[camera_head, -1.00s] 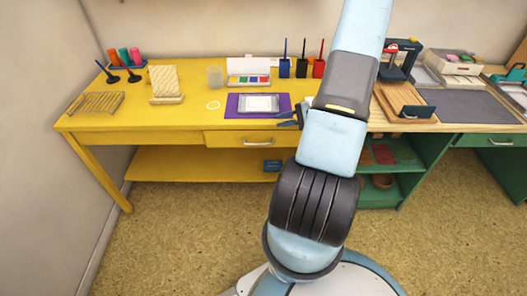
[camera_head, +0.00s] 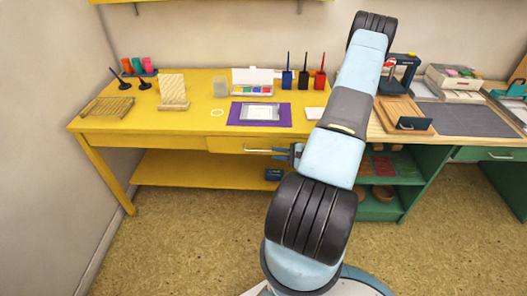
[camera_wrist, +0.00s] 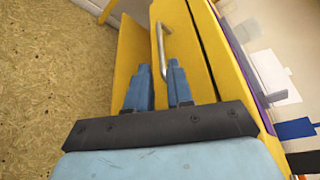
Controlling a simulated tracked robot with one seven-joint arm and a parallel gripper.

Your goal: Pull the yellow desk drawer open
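The yellow desk drawer (camera_head: 228,144) is set in the front of the yellow desk and looks shut. Its silver bar handle (camera_head: 258,151) faces out. My gripper (camera_head: 284,152) is at the right end of the handle. In the wrist view, the two blue fingers of my gripper (camera_wrist: 159,67) are apart. The near end of the handle (camera_wrist: 160,45) lies between or just past the fingertips. I cannot tell whether either finger touches it. The drawer front (camera_wrist: 188,60) is right of the fingers there.
The yellow desk (camera_head: 195,115) carries a purple mat (camera_head: 238,120), an ink palette (camera_head: 252,88) and several cups and stamps. A lower yellow shelf (camera_head: 200,168) holds a dark blue box (camera_head: 273,174). A green shelf unit (camera_head: 385,205) stands to the right. The floor in front is clear.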

